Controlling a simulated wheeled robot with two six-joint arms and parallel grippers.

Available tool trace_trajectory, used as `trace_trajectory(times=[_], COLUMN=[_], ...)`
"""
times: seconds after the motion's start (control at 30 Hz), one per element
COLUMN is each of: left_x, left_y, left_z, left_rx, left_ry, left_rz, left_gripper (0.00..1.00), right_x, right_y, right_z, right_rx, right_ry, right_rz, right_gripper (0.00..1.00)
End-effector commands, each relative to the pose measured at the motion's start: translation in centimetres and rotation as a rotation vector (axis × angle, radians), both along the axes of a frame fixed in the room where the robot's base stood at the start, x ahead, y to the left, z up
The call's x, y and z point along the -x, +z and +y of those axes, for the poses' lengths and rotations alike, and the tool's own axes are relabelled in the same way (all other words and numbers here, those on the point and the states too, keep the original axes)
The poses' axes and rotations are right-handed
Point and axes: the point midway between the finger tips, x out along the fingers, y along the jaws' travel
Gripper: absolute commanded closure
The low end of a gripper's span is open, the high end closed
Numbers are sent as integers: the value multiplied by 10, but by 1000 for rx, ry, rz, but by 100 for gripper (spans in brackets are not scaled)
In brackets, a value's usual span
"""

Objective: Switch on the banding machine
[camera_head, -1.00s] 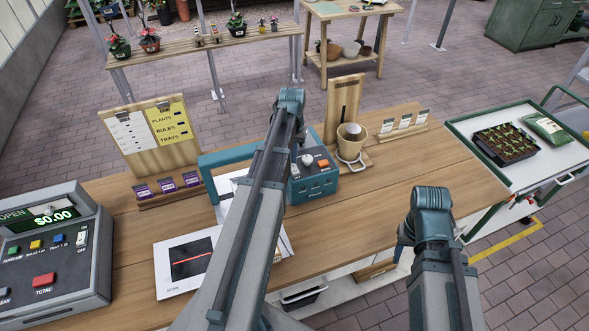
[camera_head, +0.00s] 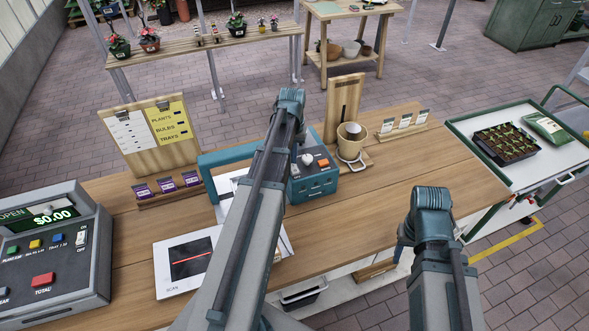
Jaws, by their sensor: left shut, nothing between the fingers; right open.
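The banding machine (camera_head: 318,186) is a teal box with a teal arch reaching left, on the wooden counter. Its top carries a pale round knob (camera_head: 307,159) and an orange-red control (camera_head: 323,163); I cannot tell whether it is on. My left arm (camera_head: 245,225) crosses in front of the machine and hides its middle. Its bent joint shows above the machine, but its gripper fingers are hidden. My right arm (camera_head: 434,235) stands at the counter's front right edge, apart from the machine; its fingers do not show.
A cash register (camera_head: 52,255) stands at the left and a scan pad (camera_head: 190,263) at the front. A signboard (camera_head: 155,140), a beige pot (camera_head: 350,138) and a card rack (camera_head: 403,124) line the back. The counter (camera_head: 400,180) is clear right of the machine.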

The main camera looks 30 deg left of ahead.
Motion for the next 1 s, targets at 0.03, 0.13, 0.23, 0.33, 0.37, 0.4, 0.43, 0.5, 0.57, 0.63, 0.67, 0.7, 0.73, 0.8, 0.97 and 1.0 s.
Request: trace_trajectory(times=[0.03,0.13,0.23,0.33,0.37,0.4,0.43,0.5,0.57,0.63,0.67,0.7,0.73,0.8,0.97,1.0], left_x=[0,0,0,0,0,0,0,0,0,0,0,0,0,0,0,0], left_y=[-2,-3,-4,-6,-6,-7,-7,-8,-9,-10,-11,-11,-12,-12,-15,-15], left_z=[0,0,0,0,0,0,0,0,0,0,0,0,0,0,0,0], left_rx=[0,0,0,0,0,0,0,0,0,0,0,0,0,0,0,0], left_ry=[0,0,0,0,0,0,0,0,0,0,0,0,0,0,0,0], left_rz=[0,0,0,0,0,0,0,0,0,0,0,0,0,0,0,0], left_gripper=[100,100,100,100,100,100,100,100,100,100,100,100,100,100,100,100], right_x=[0,0,0,0,0,0,0,0,0,0,0,0,0,0,0,0], right_y=[-2,-3,-4,-6,-6,-7,-7,-8,-9,-10,-11,-11,-12,-13,-15,-15], right_z=[0,0,0,0,0,0,0,0,0,0,0,0,0,0,0,0], right_rx=[0,0,0,0,0,0,0,0,0,0,0,0,0,0,0,0], right_ry=[0,0,0,0,0,0,0,0,0,0,0,0,0,0,0,0], right_rz=[0,0,0,0,0,0,0,0,0,0,0,0,0,0,0,0], right_gripper=[50,50,50,50,50,50,50,50,50,50,50,50,50,50,50,50])
